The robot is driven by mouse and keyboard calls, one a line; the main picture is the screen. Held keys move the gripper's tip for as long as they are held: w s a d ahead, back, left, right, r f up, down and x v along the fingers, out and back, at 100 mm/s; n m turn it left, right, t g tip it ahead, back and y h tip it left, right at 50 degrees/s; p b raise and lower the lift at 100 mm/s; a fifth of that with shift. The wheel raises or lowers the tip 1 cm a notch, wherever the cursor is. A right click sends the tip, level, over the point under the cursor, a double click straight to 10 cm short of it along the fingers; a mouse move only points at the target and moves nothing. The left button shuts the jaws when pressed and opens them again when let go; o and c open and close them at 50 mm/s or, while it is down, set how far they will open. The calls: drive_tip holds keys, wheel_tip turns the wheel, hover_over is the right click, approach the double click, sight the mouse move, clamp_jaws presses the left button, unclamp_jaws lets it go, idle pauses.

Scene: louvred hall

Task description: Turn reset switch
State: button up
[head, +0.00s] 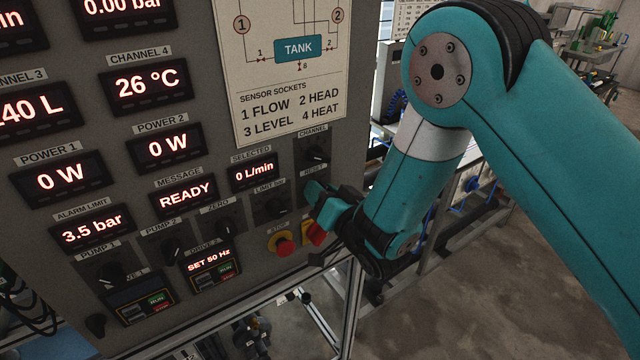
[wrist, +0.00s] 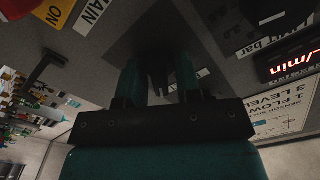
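The reset switch is on the grey control panel, under a partly covered label reading RESET (head: 313,169). In the head view my gripper (head: 318,194) is at the panel in front of it and hides its knob. In the wrist view a dark knob (wrist: 158,75), apparently the reset switch, stands between the two teal fingers of my gripper (wrist: 159,84). The fingers are apart, one on each side, with a narrow gap to the knob. The knob's pointer direction is too dark to tell.
A red stop button (head: 284,246) sits below left of my gripper, and a red switch on yellow (head: 316,233) is just beneath it. The channel knob (head: 316,153) is above, and the limit knob (head: 273,206) is to the left.

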drive_tip(key=shift+o, duration=0.6)
drive_tip(key=shift+f, duration=0.1)
drive_tip(key=shift+s, duration=0.1)
drive_tip(key=b+v, duration=0.3)
drive_tip(key=v, duration=0.4)
drive_tip(key=shift+b, duration=0.3)
